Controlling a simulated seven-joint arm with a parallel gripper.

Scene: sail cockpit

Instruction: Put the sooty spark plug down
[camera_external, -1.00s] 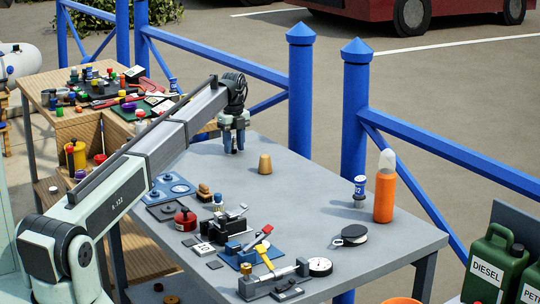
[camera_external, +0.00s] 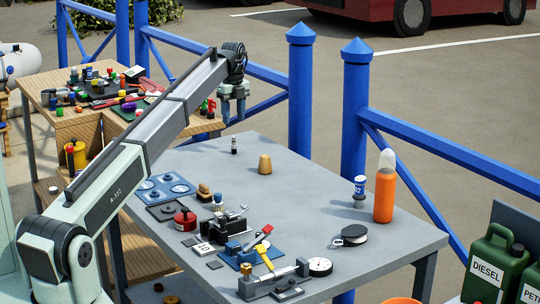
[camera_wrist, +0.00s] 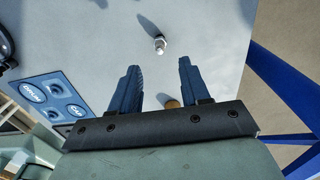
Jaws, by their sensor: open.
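The spark plug (camera_external: 234,145) stands upright on the grey table (camera_external: 310,215), toward its far end. It is small, with a dark upper part and a pale lower part. In the wrist view the plug (camera_wrist: 160,44) shows from above with its shadow beside it, apart from the fingers. My gripper (camera_external: 232,114) is raised above the plug and clear of it. In the wrist view its two blue fingers (camera_wrist: 158,78) are spread with nothing between their tips.
A tan cork-like piece (camera_external: 265,164) stands near the plug. A blue tray (camera_external: 167,188), a red can (camera_external: 185,219) and several tools crowd the table's left side. An orange bottle (camera_external: 384,190) stands at the right edge. Mid-table is clear.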

